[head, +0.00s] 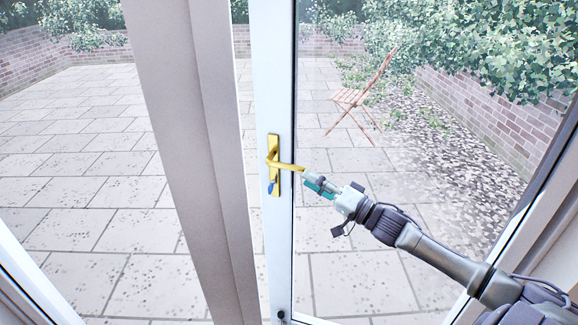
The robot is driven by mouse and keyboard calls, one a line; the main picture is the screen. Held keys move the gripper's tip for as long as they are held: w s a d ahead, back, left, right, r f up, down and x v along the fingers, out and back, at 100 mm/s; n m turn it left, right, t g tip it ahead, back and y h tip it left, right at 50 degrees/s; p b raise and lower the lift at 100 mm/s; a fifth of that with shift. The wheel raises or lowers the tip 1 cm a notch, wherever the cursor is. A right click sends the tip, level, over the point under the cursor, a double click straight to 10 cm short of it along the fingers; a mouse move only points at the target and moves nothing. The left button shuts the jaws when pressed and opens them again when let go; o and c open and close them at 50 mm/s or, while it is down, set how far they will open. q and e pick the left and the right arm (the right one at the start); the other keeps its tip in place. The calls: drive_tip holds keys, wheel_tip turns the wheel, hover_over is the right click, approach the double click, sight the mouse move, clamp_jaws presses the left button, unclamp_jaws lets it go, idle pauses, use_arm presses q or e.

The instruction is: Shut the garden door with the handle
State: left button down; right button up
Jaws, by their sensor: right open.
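The garden door (270,95) is a white-framed glass door, seen in the head view right of a thick beige post. Its brass handle (288,166) sits on a brass plate on the door's left stile, and the lever points right. My right gripper (306,177) comes in from the right, with its fingertips at the free end of the lever. It is open; whether it touches the lever is hard to tell. A small blue piece (270,188) shows low on the handle plate. My left gripper is not in view.
The beige post (190,130) stands close on the left of the door's edge. Beyond the glass lie a paved patio (110,170), a folding wooden chair (360,97), brick walls and ivy. A white frame edge (535,195) runs at the right.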

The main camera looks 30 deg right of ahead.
sight(289, 167)
drive_tip(key=p+x, duration=0.1)
drive_tip(key=x, duration=0.6)
drive_tip(key=shift+w, duration=0.1)
clamp_jaws()
idle(0.3)
